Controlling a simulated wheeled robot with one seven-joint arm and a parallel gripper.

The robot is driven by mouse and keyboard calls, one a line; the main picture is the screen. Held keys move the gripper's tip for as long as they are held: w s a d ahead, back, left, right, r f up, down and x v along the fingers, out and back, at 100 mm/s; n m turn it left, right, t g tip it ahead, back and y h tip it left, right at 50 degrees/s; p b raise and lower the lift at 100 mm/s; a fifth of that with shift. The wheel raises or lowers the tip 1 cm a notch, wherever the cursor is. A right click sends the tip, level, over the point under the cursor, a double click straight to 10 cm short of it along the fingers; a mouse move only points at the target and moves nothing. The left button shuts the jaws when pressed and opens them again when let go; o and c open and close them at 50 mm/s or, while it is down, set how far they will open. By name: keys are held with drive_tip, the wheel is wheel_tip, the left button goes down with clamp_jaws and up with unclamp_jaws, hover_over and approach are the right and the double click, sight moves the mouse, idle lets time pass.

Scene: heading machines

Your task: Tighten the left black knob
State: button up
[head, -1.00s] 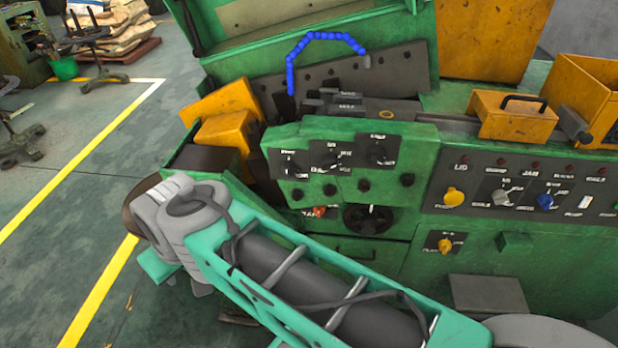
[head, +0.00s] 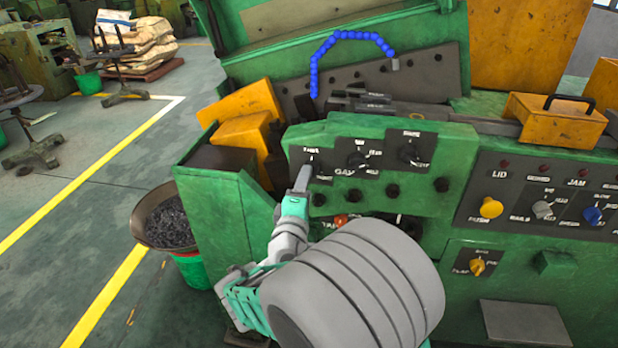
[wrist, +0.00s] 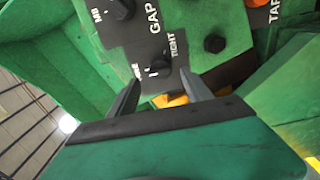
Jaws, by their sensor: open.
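The left black knob (wrist: 158,68) is a small dark dial with a white mark on a black label plate, beside the word TIGHT in the wrist view. In the head view it is at the left end of the green panel, partly hidden behind my fingers. My gripper (wrist: 161,82) is open. Its two grey fingers stand on either side of the knob's lower edge, pointing at the plate; contact cannot be told. In the head view my gripper (head: 303,177) reaches up to the left dial plate (head: 292,156).
Two more black dials, a middle one (head: 358,158) and a right one (head: 410,152), sit on the same panel. Below runs a row of round black knobs (head: 392,191) and a red-orange knob (head: 341,219). A chip-filled bowl (head: 168,224) stands at lower left.

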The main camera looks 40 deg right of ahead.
drive_tip(key=x, duration=0.4)
drive_tip(key=shift+w+d+p, duration=0.3)
drive_tip(key=shift+p, duration=0.1)
drive_tip(key=shift+c, duration=0.4)
clamp_jaws()
